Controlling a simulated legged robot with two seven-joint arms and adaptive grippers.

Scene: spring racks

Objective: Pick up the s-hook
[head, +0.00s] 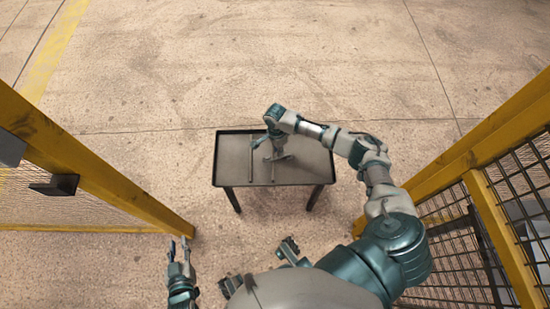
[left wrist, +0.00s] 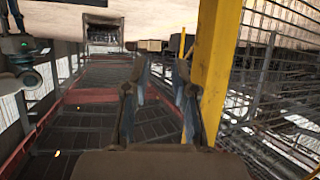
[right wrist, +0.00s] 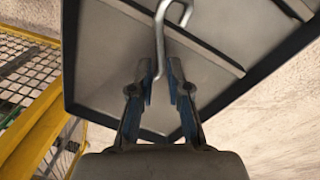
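The s-hook (right wrist: 159,40) is a thin grey bent rod over the dark-rimmed table (right wrist: 95,55) in the right wrist view. My right gripper (right wrist: 159,75) is open, with its fingertips on either side of the hook's lower end and gaps beside the rod. In the head view this gripper (head: 272,150) is over the middle of the table (head: 312,165), and I cannot clearly tell the hook from the fingers there. My left gripper (head: 180,250) is open and empty, away from the table at lower left; its parted fingers also show in the left wrist view (left wrist: 161,75).
Thin dark bars (head: 250,160) lie along the tabletop on the left. The right part of the tabletop is clear. Yellow-framed mesh fences stand on the left (head: 100,180) and right (head: 505,235). Open floor lies beyond the table.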

